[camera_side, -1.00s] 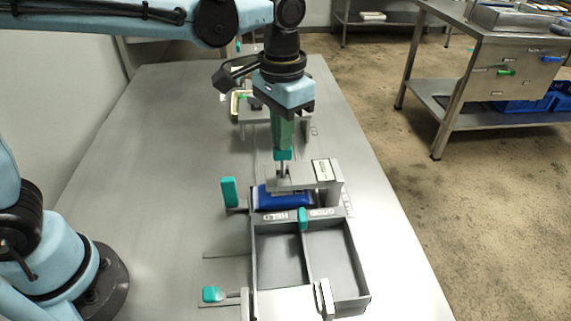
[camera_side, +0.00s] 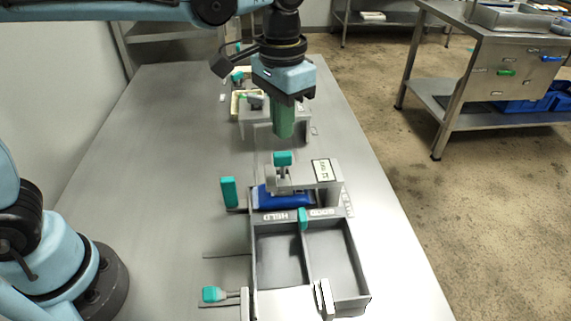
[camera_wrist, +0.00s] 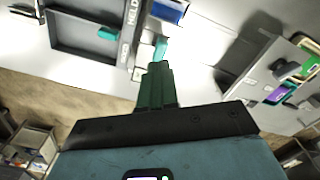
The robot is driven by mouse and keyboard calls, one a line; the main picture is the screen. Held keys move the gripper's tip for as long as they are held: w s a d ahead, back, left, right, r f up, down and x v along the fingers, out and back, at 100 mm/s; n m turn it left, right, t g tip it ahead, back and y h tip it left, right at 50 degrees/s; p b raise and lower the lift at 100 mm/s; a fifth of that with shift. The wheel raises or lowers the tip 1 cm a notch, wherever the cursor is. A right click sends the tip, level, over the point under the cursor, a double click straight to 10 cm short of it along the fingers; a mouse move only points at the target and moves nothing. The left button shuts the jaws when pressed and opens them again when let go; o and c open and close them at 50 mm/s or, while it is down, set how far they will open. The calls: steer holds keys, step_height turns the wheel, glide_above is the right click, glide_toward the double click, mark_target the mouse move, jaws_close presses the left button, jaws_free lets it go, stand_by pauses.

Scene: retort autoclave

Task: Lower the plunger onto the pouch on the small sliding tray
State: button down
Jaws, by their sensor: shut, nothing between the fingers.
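The plunger has a teal knob (camera_side: 284,158) on a short metal stem, held upright in a grey bracket (camera_side: 327,172) with a printed label. The blue pouch (camera_side: 285,197) lies beneath the bracket arm, partly hidden by it. I cannot tell whether the plunger's foot touches the pouch. The small sliding tray under the pouch is mostly hidden. My gripper (camera_side: 283,136), with green fingers, is shut and empty, pointing down just above the knob with a gap. In the wrist view my gripper (camera_wrist: 157,66) shows close to the teal knob (camera_wrist: 160,48), with the blue pouch (camera_wrist: 170,11) at the top edge.
A grey two-compartment tray (camera_side: 357,262) marked HELD and GOOD stands in front. A teal upright handle (camera_side: 229,192) is left of the pouch, and another teal knob (camera_side: 211,294) sits at front left. A second fixture (camera_side: 262,104) stands behind. The table's left side is clear.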

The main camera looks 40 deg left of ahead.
steer(key=shift+r, duration=1.95)
steer(key=s+a+f+n+t, duration=0.1)
steer(key=s+a+f+t, duration=0.2)
steer(key=a, duration=0.4)
steer(key=s+a+f+n+t, duration=0.2)
steer(key=s+a+f+t, duration=0.2)
steer(key=s+a+f, duration=0.1)
steer(key=shift+s+a, duration=0.15)
steer(key=shift+a, duration=0.75)
steer(key=c, duration=1.8)
jaws_free()
steer(key=shift+r, duration=0.1)
steer(key=shift+c, duration=0.2)
